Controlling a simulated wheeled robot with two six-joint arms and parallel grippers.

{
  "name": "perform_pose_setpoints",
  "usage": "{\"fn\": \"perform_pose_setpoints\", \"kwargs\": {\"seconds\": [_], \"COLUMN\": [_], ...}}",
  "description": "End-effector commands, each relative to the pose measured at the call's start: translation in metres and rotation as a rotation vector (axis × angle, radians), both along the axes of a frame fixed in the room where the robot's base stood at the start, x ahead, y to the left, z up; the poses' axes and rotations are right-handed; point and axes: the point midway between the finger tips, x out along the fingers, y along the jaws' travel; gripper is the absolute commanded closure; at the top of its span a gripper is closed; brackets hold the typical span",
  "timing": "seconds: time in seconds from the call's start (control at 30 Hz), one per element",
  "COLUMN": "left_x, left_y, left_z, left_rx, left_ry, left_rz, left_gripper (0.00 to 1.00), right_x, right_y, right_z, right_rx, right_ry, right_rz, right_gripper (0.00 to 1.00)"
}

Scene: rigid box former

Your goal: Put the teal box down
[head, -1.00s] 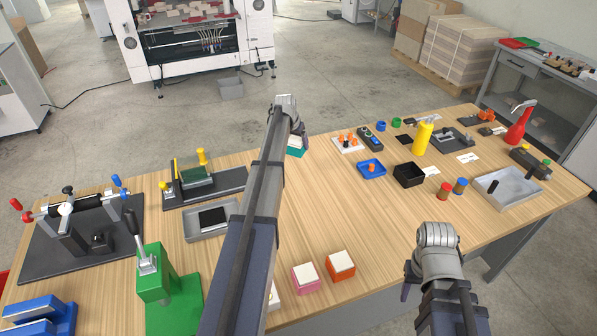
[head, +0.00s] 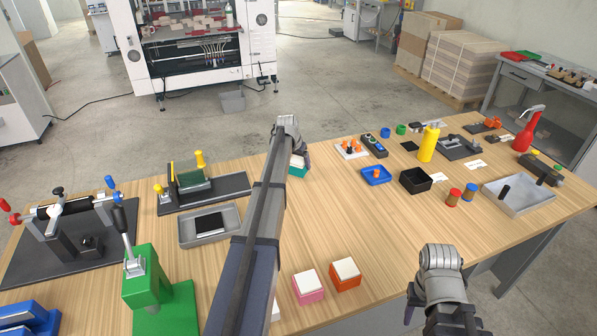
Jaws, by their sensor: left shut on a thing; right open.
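The teal box (head: 298,171) has a white top and shows just right of my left gripper, near the far edge of the wooden table. My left gripper (head: 296,152) is shut on the teal box, and my arm and wrist hide part of the box and the fingertips. I cannot tell whether the box touches the table. My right gripper (head: 411,302) is open and empty at the table's front edge, partly hidden by its own wrist.
A pink box (head: 308,288) and an orange box (head: 345,275) stand near the front edge. A blue tray (head: 376,176) and a black bin (head: 415,181) lie right of the teal box. A grey tray (head: 209,240) lies left. The table (head: 340,220) is clear in the middle.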

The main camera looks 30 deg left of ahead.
Motion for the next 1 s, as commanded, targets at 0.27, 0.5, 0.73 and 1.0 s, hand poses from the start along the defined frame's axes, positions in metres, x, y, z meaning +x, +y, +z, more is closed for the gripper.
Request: {"fn": "perform_pose_setpoints", "kwargs": {"seconds": [0.27,0.5,0.73,1.0], "left_x": [0.0,0.0,0.0,0.0], "left_y": [0.0,0.0,0.0,0.0], "left_z": [-0.028,-0.027,-0.029,-0.029], "left_rx": [0.0,0.0,0.0,0.0], "left_ry": [0.0,0.0,0.0,0.0], "left_rz": [0.0,0.0,0.0,0.0], "left_gripper": [0.82,0.82,0.05,0.0], "right_x": [0.0,0.0,0.0,0.0], "right_y": [0.0,0.0,0.0,0.0], "right_z": [-0.028,-0.027,-0.029,-0.029], "right_rx": [0.0,0.0,0.0,0.0], "right_ry": [0.0,0.0,0.0,0.0], "right_rz": [0.0,0.0,0.0,0.0], "right_gripper": [0.5,0.5,0.5,0.5]}}
